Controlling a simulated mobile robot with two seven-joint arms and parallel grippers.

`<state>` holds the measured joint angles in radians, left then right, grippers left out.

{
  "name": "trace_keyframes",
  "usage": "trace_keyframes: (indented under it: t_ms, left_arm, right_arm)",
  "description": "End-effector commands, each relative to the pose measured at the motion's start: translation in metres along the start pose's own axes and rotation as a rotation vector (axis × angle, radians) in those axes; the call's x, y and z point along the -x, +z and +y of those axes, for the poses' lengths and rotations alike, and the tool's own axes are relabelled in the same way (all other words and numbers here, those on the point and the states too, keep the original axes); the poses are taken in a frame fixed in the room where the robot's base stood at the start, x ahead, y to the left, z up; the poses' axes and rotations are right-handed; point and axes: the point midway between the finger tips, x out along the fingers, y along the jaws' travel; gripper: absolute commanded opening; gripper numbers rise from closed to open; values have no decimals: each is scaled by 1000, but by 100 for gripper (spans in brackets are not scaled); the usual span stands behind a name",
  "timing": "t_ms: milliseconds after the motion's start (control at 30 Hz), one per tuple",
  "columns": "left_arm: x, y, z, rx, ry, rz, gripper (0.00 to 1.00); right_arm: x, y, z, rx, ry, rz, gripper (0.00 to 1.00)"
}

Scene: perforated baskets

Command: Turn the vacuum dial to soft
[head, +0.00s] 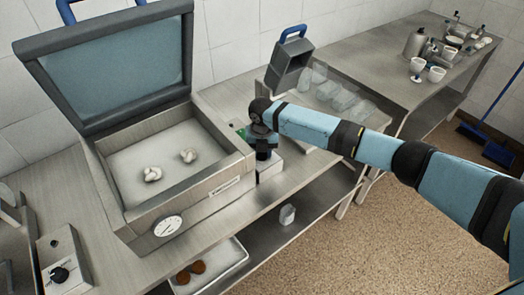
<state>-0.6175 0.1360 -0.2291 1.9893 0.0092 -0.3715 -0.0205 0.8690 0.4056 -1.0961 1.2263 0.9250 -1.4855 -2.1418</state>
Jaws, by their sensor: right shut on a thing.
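A vacuum machine (160,225) stands on the steel bench with its lid (115,70) raised. A small pale control box (270,168) with a green patch stands at the machine's right side. My right gripper (264,152) points down onto this box and is shut on what seems to be its dial; the gripper hides the dial and any marks there. My left gripper is out of view.
Another control box (65,262) with a black knob stands at the front left. A tray (210,268) with brown pieces sits on the lower shelf. Cups (436,74) stand on the far bench.

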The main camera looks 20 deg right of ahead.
Motion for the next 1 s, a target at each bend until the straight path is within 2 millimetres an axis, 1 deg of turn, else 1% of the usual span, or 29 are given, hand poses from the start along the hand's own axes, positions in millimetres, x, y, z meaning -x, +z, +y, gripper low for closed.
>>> trace_keyframes:
  t_ms: [300,733,767,800,833,867,1000]
  left_arm:
    - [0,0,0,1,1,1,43]
    - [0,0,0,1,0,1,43]
    - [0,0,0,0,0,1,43]
    - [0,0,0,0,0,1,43]
    - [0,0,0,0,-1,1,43]
    - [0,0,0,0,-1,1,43]
    - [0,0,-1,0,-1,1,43]
  right_arm:
    - [0,0,0,76,-1,1,12]
    - [0,0,0,83,-1,1,12]
    - [0,0,0,83,-1,1,42]
    - [0,0,0,82,-1,1,52]
    - [0,0,0,82,-1,1,58]
    - [0,0,0,82,-1,1,61]
    - [0,0,0,82,0,0,61]
